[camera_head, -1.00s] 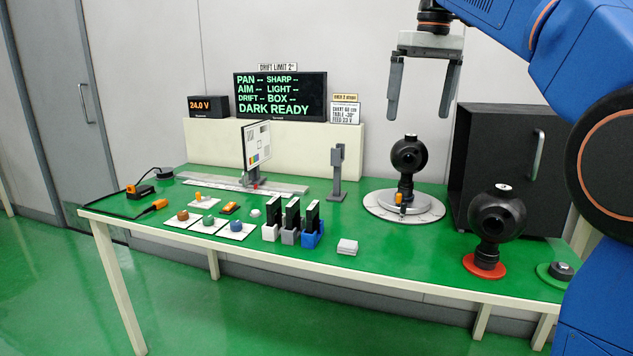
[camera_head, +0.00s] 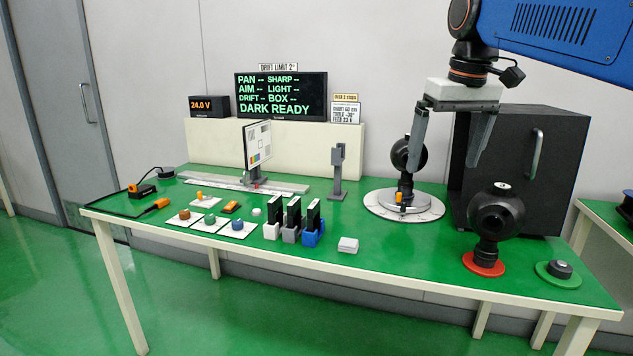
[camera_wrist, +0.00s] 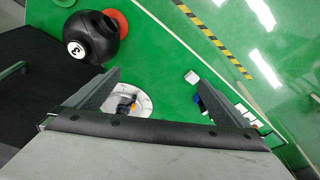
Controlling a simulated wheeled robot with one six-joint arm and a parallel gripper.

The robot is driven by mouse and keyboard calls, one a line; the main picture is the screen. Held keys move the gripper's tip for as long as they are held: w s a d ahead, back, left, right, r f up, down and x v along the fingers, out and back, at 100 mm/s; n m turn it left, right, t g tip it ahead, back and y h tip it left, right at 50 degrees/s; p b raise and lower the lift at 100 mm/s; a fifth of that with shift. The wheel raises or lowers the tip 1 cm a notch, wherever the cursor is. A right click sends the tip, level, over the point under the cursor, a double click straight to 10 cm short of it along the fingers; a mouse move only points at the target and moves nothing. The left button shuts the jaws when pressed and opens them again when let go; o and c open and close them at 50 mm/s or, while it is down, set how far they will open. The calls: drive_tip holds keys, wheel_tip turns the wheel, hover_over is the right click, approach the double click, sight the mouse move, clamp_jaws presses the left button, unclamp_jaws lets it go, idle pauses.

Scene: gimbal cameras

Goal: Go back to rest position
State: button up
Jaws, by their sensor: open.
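My gripper (camera_head: 445,160) is open and empty, with its fingers pointing down. In the head view it hangs in front of the black box and partly covers the black ball camera (camera_head: 401,154) on the white round turntable (camera_head: 432,208). In the wrist view my gripper (camera_wrist: 160,95) has its fingers wide apart, with the turntable (camera_wrist: 142,100) showing between them. A second black ball camera (camera_head: 497,214) stands on a red disc (camera_head: 484,264) at the front right; it also shows in the wrist view (camera_wrist: 92,38).
A large black box (camera_head: 555,165) with a handle stands at the back right. A green disc (camera_head: 558,281) with a black knob lies at the right corner. Slotted holders (camera_head: 290,232), a grey post (camera_head: 338,172) and a chart stand (camera_head: 257,152) occupy the table (camera_head: 400,262). The front middle edge is mostly clear.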

drive_tip(key=s+d+f, duration=0.1)
drive_tip(key=s+f, duration=0.6)
drive_tip(key=f, duration=0.3)
drive_tip(key=s+d+f+m+t, duration=0.1)
drive_tip(key=s+f, duration=0.6)
drive_tip(key=f, duration=0.4)
drive_tip(key=s+d+f+m+t, duration=0.1)
drive_tip(key=s+f, duration=0.7)
drive_tip(key=f, duration=0.2)
drive_tip(key=shift+d+f, duration=0.2)
drive_tip(key=shift+d, duration=0.15)
drive_tip(key=shift+s, duration=0.1)
